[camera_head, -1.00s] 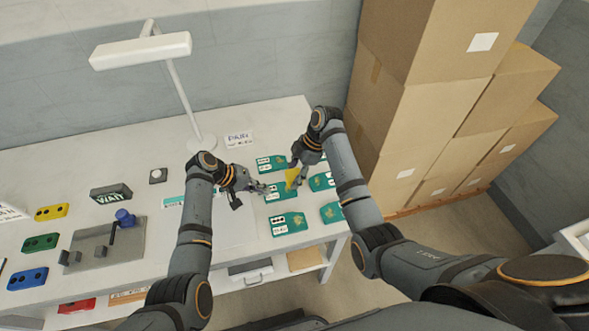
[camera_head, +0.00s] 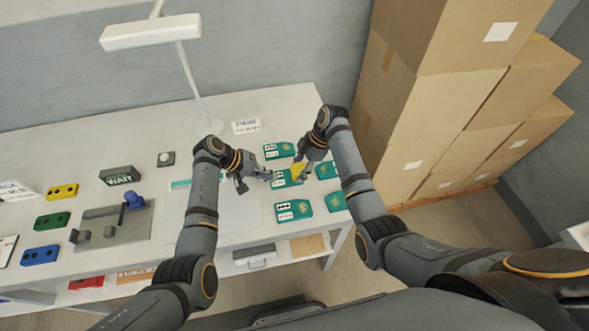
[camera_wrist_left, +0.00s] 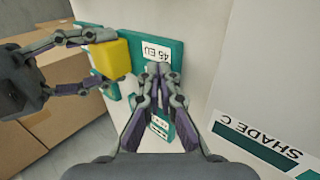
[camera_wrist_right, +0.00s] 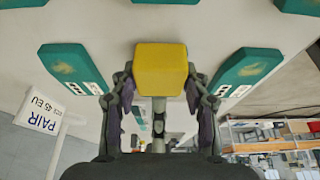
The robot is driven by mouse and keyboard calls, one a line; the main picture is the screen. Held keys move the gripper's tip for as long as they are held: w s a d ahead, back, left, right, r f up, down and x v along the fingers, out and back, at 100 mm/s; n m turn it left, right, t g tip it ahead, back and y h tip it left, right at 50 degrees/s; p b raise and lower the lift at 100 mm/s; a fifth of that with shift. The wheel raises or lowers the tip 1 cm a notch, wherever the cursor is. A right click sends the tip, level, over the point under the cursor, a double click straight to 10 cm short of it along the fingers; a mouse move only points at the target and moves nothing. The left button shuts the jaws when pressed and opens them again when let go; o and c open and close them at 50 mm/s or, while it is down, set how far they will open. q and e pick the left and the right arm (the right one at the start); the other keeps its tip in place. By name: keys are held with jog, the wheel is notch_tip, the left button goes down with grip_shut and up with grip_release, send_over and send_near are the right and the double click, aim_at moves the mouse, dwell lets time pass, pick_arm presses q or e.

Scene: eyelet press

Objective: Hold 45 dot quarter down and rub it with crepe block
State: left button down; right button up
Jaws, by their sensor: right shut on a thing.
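Several green quarters with white labels lie at the right end of the table. The middle left quarter (camera_head: 281,183) lies below both grippers; it shows in the left wrist view (camera_wrist_left: 172,48) with a white "EU" label, its digits hard to read. My left gripper (camera_head: 269,176) is shut, with its fingertips at that label (camera_wrist_left: 159,70). My right gripper (camera_head: 301,166) is shut on the yellow crepe block (camera_head: 298,171), which is over the far end of the same quarter. The block (camera_wrist_right: 160,70) fills the right wrist view's centre; whether it touches the quarter I cannot tell.
Other quarters (camera_head: 278,150) (camera_head: 294,211) (camera_head: 327,170) (camera_head: 335,202) lie close around. A "PAIR" card (camera_head: 246,126) and a lamp (camera_head: 190,75) stand behind. A grey press (camera_head: 120,222) and coloured plates (camera_head: 52,221) are at left. Cardboard boxes (camera_head: 440,120) rise at right.

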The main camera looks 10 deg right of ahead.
aim_at(287, 177)
pick_arm(q)
jog(key=shift+f, duration=0.1)
pick_arm(e)
jog(key=shift+a, duration=1.5)
notch_tip(287, 177, up, 8)
jog(key=shift+r, duration=0.1)
dwell(0.4)
